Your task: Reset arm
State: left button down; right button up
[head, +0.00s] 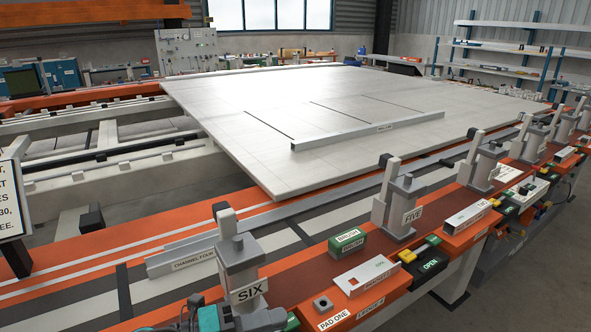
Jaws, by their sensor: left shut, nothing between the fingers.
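My left gripper (194,304) shows only in small part at the bottom edge of the head view, as dark parts beside the grey clamp post labelled SIX (243,278). It is shut with nothing in it. Most of it and its arm are cut off by the frame edge. My right gripper is not in view. A large pale panel (230,150) lies flat on the orange and grey jig frame (70,255). A long bar (365,133) lies on the panel.
Clamp post FIVE (404,210) and further posts line the orange rail. A sign (10,205) stands at the left edge.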

pick_arm(q)
jog(key=s+a+f+n+t+y, duration=0.1)
jog(key=s+a+f+n+y, duration=0.3)
jog(key=n, duration=0.6)
jog(key=s+a+f+n+t+y, duration=0.2)
jog(key=a+f+n+y, duration=0.3)
jog(key=n, duration=0.5)
jog(key=s+a+f+n+t+y, duration=0.1)
jog(key=s+a+f+n+y, duration=0.3)
jog(key=f+n, duration=0.4)
jog(key=shift+s+a+f+n+t+y, duration=0.25)
jog(key=shift+s+f+n+t+y, duration=0.1)
jog(key=shift+s+n+y, duration=0.55)
